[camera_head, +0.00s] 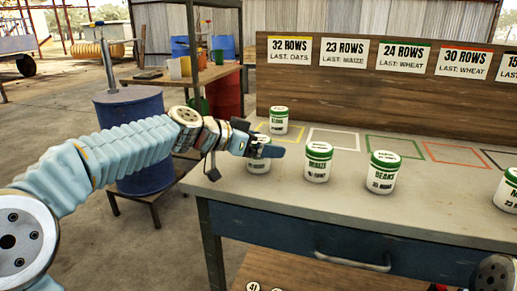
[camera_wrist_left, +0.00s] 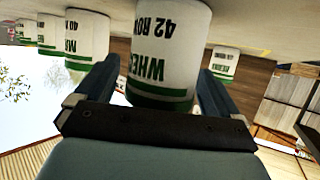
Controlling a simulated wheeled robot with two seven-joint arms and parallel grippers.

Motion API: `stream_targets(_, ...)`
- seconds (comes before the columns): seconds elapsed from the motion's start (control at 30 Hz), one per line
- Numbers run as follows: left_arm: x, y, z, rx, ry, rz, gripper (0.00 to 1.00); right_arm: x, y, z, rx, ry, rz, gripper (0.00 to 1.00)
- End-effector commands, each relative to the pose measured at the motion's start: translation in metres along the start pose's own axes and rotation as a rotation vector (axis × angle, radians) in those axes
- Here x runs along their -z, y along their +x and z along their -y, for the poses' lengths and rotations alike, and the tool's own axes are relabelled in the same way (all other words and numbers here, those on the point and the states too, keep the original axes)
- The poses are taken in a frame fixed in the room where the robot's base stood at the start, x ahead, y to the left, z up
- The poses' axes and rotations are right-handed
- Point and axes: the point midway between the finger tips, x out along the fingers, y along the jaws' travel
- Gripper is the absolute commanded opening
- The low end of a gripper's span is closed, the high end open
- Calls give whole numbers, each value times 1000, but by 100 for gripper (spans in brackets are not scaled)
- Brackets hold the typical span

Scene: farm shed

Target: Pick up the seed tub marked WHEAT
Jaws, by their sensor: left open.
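The white tub marked WHEAT, 42 ROWS (camera_wrist_left: 172,45) is upside down in the left wrist view, with a green band. It stands between the two spread fingers of my left gripper (camera_wrist_left: 160,78). I cannot tell if a finger touches it. In the head view, this tub (camera_head: 258,166) stands upright at the left of the grey bench (camera_head: 262,207). My left gripper (camera_head: 266,151) covers its upper part. My right gripper is not in view.
Similar tubs stand nearby: one behind (camera_head: 279,122), MAIZE (camera_head: 318,163) and BEANS (camera_head: 383,174) to the right, another at the right edge (camera_head: 507,191). Coloured outlines lie along the back, below a board with row cards (camera_head: 345,51). A blue drum (camera_head: 137,140) stands left.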

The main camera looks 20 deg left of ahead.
Motion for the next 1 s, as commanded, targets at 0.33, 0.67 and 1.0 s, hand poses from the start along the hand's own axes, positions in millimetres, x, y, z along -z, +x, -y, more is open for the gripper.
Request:
stream_targets(0.33,0,7,0,0,0,-1,88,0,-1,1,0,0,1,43)
stream_targets(0.67,0,7,0,0,0,0,38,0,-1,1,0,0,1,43)
stream_targets(1.0,4,5,0,1,2,-2,35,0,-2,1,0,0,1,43)
